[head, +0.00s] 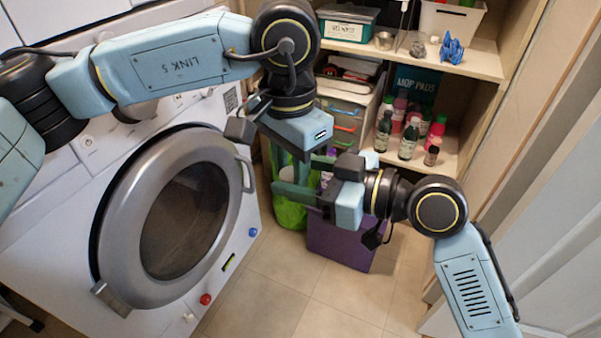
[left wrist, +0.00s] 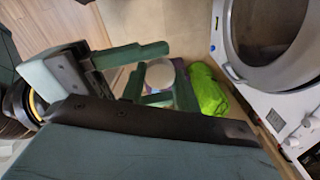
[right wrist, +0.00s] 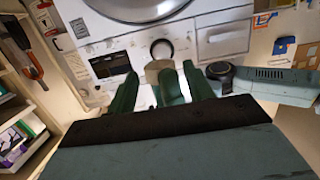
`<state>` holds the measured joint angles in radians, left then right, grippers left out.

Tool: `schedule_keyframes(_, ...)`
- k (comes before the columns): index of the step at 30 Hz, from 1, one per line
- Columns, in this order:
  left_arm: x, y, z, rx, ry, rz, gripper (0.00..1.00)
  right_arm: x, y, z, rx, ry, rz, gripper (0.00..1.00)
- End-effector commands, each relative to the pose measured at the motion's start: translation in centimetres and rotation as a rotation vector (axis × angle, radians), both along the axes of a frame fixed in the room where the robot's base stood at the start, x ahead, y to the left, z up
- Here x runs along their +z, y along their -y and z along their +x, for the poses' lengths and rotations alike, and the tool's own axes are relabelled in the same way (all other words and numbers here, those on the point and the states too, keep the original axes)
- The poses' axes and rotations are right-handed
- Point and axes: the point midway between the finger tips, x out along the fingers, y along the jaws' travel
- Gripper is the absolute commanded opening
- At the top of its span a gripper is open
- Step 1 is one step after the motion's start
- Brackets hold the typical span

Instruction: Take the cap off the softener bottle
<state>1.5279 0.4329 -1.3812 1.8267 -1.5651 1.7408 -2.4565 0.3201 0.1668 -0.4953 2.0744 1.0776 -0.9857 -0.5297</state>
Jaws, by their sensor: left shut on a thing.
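A pale round end, which looks like the softener bottle's cap (left wrist: 160,74), shows among the green fingers in the left wrist view. A pale part of the bottle (head: 287,174) shows in the head view; fingers hide most of it. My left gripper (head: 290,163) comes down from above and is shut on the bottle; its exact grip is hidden. My right gripper (head: 303,175) reaches in from the right with its fingers apart. In the right wrist view its fingers (right wrist: 161,90) stand either side of the bottle and a left finger. Whether they touch the bottle cannot be told.
The washing machine (head: 60,220) with its round door stands at left. A bright green bag (head: 288,214) and a purple bin (head: 340,240) are on the floor below the grippers. Shelves (head: 480,62) with several bottles stand behind. The front floor is clear.

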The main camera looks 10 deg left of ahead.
Motion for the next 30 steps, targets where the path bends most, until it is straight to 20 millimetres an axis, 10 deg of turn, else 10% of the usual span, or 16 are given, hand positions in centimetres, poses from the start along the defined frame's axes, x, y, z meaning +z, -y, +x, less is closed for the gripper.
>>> schedule_keyframes(16, 0.0, 0.0, 0.0, 0.001, 0.001, -0.001, 0.03, 0.0, 0.6, -0.2, 0.0, 0.0, -0.001, 0.57)
schedule_keyframes(30, 0.0, 0.0, 0.0, 0.001, 0.001, -0.001, 0.03, 1.2, 8.2, -2.6, -0.002, 0.001, -0.005, 0.57)
